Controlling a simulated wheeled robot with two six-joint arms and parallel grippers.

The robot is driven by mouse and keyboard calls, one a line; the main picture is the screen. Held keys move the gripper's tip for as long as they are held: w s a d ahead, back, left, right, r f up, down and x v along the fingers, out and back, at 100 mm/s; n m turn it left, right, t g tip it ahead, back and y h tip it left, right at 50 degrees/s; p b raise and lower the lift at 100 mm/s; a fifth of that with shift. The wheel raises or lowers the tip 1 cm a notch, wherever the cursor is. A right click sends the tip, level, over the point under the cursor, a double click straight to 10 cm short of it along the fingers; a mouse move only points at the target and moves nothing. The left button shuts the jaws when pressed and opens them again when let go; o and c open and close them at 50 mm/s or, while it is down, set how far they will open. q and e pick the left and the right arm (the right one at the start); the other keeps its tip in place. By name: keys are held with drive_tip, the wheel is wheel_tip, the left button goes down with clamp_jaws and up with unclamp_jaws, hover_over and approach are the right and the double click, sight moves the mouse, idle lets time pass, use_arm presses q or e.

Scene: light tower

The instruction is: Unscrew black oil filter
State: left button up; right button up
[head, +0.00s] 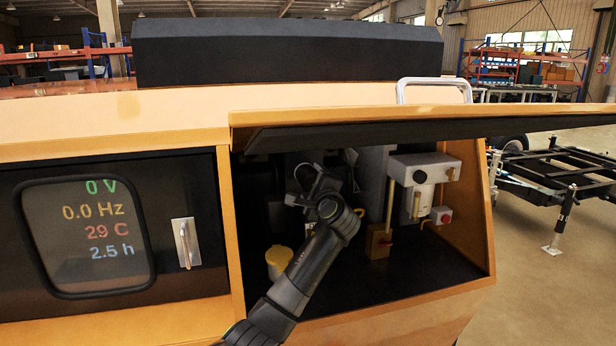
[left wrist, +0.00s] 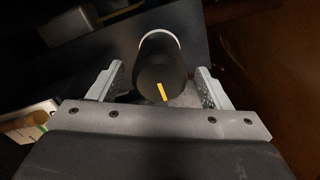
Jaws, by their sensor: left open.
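The black oil filter (left wrist: 158,66) shows in the left wrist view as a dark cylinder with a yellow stripe on its end and a pale ring behind it. My left gripper (left wrist: 160,84) is open, with one finger on each side of the filter. Dark gaps seem to show between fingers and filter; I cannot tell how far the fingers reach along it. In the head view my left gripper (head: 308,178) is inside the open compartment, and I cannot make out the filter there. My right gripper is in neither view.
The orange cabinet's raised door (head: 420,122) hangs over the compartment. A yellow cap (head: 279,260) is beside my left forearm. A white cylinder unit (head: 420,172) and a red button (head: 446,219) are to the right.

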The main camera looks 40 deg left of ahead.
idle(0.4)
use_arm(q)
drive_tip(key=shift+p, duration=0.45)
drive_tip(key=c, duration=1.1)
drive_tip(key=n+b, duration=0.2)
drive_tip(key=n, duration=0.1)
drive_tip(key=shift+f, duration=0.15)
drive_tip(key=shift+n+b, duration=0.4)
drive_tip(key=shift+n, duration=0.3)
drive_tip(key=shift+r+n, duration=0.2)
drive_tip(key=shift+n, duration=0.2)
